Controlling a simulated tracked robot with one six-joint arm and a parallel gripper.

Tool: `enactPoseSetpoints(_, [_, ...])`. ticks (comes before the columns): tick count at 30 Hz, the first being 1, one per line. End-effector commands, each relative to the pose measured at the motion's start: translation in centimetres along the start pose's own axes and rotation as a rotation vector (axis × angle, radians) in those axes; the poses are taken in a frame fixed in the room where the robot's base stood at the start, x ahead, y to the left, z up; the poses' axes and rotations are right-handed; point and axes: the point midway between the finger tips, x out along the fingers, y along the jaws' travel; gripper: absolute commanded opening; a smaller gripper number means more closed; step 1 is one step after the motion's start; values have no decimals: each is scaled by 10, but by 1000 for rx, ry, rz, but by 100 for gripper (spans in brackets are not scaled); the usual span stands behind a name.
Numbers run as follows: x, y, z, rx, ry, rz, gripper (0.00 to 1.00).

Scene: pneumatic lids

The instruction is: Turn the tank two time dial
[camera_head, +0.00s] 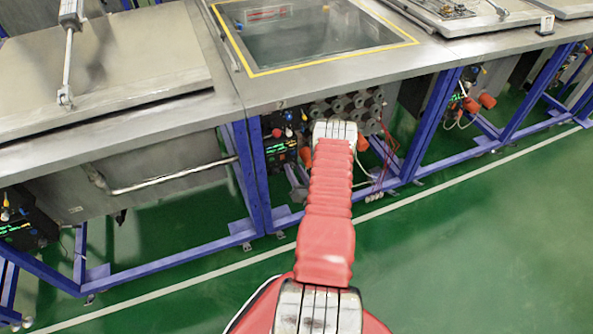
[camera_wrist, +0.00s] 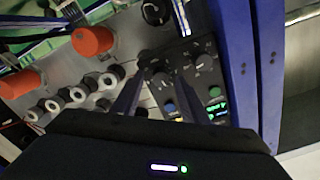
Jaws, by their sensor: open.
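A black control box (camera_head: 281,150) with green digits sits under the tank with the yellow-edged window, by a blue leg. I cannot read which dial is the time dial. My gripper (camera_wrist: 158,82) is open in the wrist view, its two dark fingers pointing at the edge of the box. Its tips are close to a black knob there; I cannot tell whether they touch. In the head view my arm hides the gripper.
Orange-red knobs (camera_wrist: 92,40) and several grey round fittings (camera_wrist: 77,93) lie left of the box in the wrist view. A blue frame post (camera_wrist: 236,55) stands close on the right. The green floor (camera_head: 450,240) in front is clear.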

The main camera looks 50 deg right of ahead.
Motion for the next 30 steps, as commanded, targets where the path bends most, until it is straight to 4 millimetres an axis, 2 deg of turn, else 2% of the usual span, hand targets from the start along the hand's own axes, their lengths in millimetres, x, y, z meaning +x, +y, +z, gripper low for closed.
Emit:
enactPoseSetpoints(2, [0, 0, 0, 0, 0, 0, 40])
enactPoseSetpoints(19, [-1, 1, 0, 0, 0, 3, 0])
enactPoseSetpoints(30, [-1, 2, 0, -98, 0, 6, 0])
